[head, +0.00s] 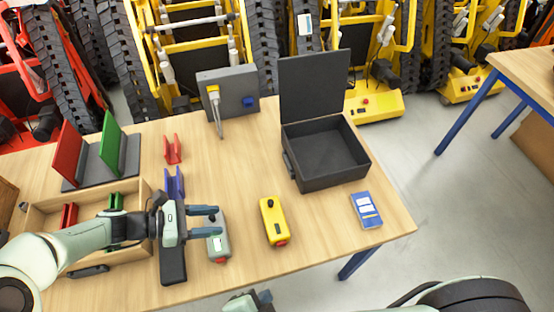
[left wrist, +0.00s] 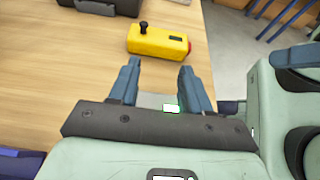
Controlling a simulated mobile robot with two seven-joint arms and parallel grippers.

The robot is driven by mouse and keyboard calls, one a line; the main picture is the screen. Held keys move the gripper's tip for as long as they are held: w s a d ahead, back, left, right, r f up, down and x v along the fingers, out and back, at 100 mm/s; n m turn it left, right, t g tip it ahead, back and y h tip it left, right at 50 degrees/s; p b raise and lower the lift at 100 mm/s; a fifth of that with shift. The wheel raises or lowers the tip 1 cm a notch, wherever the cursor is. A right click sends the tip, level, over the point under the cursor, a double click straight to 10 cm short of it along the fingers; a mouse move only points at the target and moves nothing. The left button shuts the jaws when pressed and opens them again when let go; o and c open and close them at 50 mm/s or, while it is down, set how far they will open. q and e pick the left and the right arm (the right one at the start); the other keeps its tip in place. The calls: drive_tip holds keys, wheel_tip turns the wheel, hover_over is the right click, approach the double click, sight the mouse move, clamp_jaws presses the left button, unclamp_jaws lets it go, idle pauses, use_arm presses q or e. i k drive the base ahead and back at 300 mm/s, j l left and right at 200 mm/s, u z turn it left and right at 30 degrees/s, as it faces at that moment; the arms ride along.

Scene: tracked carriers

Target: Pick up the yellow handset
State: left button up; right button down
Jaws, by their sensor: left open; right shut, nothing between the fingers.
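The yellow handset (head: 273,222) lies on the table right of the middle, with a black knob at its far end and a red button at its near end. It also shows in the left wrist view (left wrist: 158,41), lying crosswise beyond my fingertips. My left gripper (head: 217,221) is open, to the left of the yellow handset and apart from it. A grey handset (head: 219,248) is below my left fingers and partly hidden by them. My right gripper (head: 262,298) shows only partly at the bottom edge, shut and empty.
An open black case (head: 333,184) stands behind and right of the yellow handset. A blue device (head: 366,210) lies near the right edge. A wooden tray (head: 38,219), red and purple holders and a grey box (head: 228,92) are to the left and back. Table around the yellow handset is clear.

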sight(276, 227)
drive_tip(key=k+j, duration=0.25)
drive_tip(key=k, duration=0.15)
drive_tip(key=k+j, duration=0.25)
drive_tip(key=k, duration=0.1)
